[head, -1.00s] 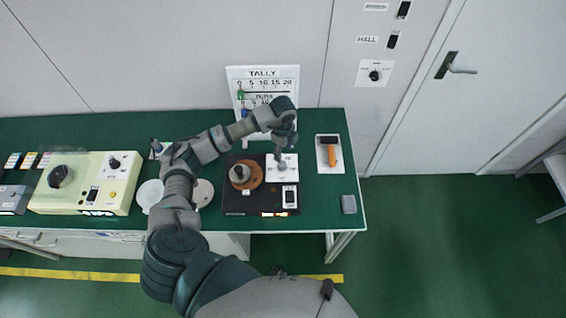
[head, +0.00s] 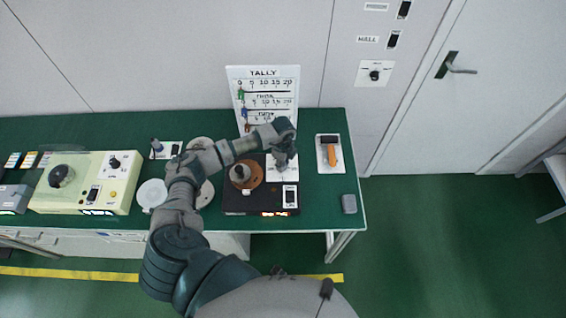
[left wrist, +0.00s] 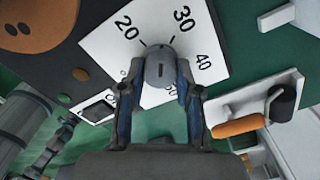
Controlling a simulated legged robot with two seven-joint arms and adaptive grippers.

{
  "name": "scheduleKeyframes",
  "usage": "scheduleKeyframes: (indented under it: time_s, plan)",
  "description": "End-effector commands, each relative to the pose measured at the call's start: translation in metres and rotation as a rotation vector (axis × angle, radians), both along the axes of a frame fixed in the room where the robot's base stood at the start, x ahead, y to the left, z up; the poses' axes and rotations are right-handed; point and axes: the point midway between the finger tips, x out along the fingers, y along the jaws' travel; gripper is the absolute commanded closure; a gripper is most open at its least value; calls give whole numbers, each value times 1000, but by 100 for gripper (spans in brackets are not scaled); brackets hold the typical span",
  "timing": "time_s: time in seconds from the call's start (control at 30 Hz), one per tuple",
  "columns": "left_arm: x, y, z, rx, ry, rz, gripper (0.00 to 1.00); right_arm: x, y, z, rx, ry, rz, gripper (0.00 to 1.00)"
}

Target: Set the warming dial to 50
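The warming dial (left wrist: 160,64) is a grey knob on a white numbered plate (left wrist: 99,42); 20, 30 and 40 are readable, and the 50 area is partly covered by a finger. My left gripper (left wrist: 162,75) has a finger on each side of the knob and looks shut on it. I cannot make out which number the knob points to. In the head view my left gripper (head: 283,163) is over the white plate (head: 272,174) at the back right of the black unit (head: 235,202), hiding the knob. My right gripper is not in view.
A tally board (head: 283,85) stands behind, and a cream machine (head: 120,189) is at left.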

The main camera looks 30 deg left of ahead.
Motion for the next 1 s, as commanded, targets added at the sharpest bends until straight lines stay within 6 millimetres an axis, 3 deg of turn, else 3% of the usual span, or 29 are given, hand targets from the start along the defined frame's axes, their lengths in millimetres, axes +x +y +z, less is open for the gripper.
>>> scheduleKeyframes:
  time_s: [0.1, 0.47, 1.0]
  plan:
    - [1, 1, 0, 0, -3, 1, 100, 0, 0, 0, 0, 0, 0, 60]
    - [1, 2, 0, 2, -4, -48, 100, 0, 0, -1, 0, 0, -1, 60]
    - [1, 3, -1, 5, -4, -476, 100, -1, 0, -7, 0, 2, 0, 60]
